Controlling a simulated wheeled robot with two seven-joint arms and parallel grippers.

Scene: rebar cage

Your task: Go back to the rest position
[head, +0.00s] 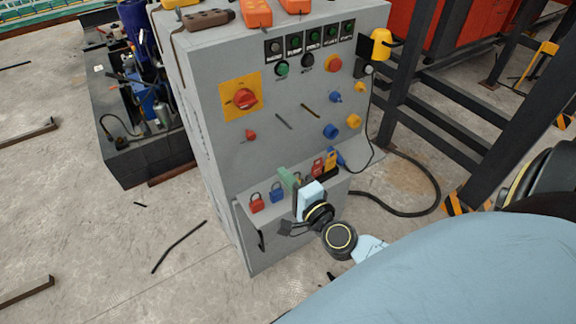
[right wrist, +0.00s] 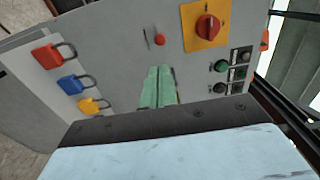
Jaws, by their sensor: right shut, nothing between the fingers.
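My right gripper (head: 286,175) is in front of the lower part of the grey control cabinet (head: 207,120), above its padlock ledge. Its green fingers are together and empty, and they also show in the right wrist view (right wrist: 160,72). A red padlock (head: 257,204) and a blue padlock (head: 277,193) are left of the gripper. I cannot tell whether the fingers touch the cabinet. My left gripper is not in view.
The cabinet face carries a red rotary switch (head: 245,98), a red mushroom button (head: 334,63) and several knobs. A yellow pendant (head: 381,44) hangs on the right side, with a black cable (head: 437,190) on the floor. Dark steel frames stand right. Floor at left is mostly open.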

